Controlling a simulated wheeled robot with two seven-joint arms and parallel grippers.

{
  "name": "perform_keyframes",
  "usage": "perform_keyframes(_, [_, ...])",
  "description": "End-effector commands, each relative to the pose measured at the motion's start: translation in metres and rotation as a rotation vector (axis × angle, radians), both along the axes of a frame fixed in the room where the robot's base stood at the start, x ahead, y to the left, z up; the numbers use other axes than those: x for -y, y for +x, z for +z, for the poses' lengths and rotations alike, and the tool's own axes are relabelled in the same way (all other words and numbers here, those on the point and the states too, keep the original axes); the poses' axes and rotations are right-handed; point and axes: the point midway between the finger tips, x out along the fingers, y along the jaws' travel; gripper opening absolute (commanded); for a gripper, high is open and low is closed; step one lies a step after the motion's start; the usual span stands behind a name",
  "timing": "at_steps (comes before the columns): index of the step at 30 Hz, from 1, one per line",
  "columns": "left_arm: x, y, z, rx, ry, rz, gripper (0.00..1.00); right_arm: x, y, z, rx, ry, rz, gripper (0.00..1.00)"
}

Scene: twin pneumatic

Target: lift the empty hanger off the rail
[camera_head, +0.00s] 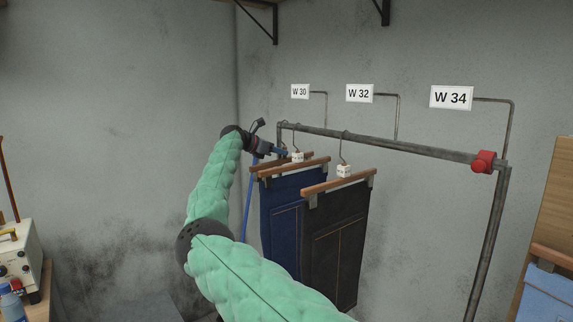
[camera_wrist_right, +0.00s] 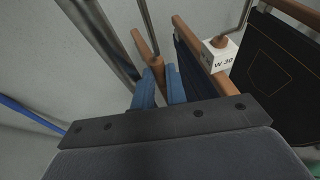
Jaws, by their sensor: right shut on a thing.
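The empty wooden hanger (camera_head: 256,167) is the leftmost on the metal rail (camera_head: 400,148), at the rail's far left end. My right gripper (camera_head: 279,151) is at its middle, just below the rail. In the right wrist view the two blue fingers (camera_wrist_right: 161,88) are shut on the hanger's (camera_wrist_right: 142,44) wooden middle, and its wire hook runs up out of the picture. Whether the hook touches the rail is hard to see. My left gripper is not in view.
Close right of the empty hanger hang blue trousers (camera_head: 283,215) and black trousers (camera_head: 340,240) on wooden hangers, with white size cubes (camera_head: 344,171). A W 30 sign (camera_head: 300,91) stands above. A red clamp (camera_head: 483,161) is at the rail's right end.

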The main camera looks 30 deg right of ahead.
Motion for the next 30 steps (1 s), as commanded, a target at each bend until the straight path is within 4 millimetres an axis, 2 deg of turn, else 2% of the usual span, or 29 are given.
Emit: perform_keyframes(30, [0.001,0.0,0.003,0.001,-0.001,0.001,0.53,0.0,0.0,0.034,0.001,0.0,0.0,0.0])
